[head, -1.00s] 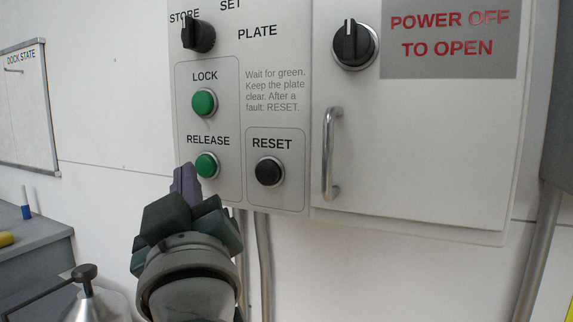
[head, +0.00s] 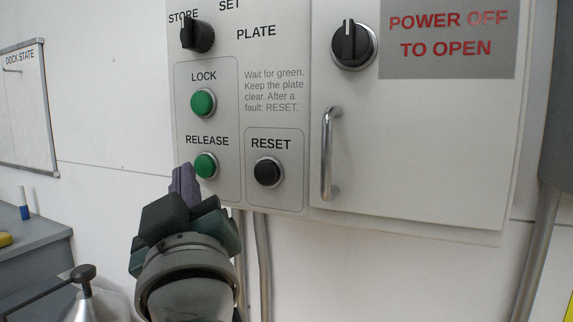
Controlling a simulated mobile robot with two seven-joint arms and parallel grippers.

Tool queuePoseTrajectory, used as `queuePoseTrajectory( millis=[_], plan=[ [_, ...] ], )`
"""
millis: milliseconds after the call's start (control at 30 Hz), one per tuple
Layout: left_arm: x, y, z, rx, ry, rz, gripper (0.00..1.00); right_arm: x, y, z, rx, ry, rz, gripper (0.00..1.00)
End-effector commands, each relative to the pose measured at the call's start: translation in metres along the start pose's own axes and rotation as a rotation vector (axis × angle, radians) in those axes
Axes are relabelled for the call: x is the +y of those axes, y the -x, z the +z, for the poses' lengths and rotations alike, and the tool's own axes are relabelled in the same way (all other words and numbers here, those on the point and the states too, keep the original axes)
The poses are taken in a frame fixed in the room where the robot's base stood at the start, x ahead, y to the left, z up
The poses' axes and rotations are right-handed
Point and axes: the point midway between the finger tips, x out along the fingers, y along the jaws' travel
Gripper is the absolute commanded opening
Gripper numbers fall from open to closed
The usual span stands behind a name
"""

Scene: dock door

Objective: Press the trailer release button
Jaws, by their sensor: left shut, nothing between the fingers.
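The trailer release button (head: 206,165) is a round green button under the label RELEASE, low on the left part of the white control box. My left gripper (head: 184,178) is shut and empty, its purple fingers pointing up at the panel. The fingertips show just left of and slightly below the green button, overlapping the edge of its bezel at most. I cannot tell whether they touch the panel. Most of the button face is visible. My right gripper is not in view.
Above is the green LOCK button (head: 203,103); to the right is the black RESET button (head: 268,172). A black PLATE selector (head: 197,35), a power knob (head: 353,46) and a metal door handle (head: 330,154) stick out. Conduits (head: 262,260) run down below the box.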

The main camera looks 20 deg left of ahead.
Motion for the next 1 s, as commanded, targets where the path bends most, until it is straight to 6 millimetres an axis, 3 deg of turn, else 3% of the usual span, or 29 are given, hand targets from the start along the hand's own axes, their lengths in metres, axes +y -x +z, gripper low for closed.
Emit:
queuePoseTrajectory(
  millis=[1000],
  plan=[
    [0.0044,-0.0060,0.0043,0.000,0.000,0.000,0.00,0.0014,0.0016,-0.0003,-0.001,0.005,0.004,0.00]
  ],
)
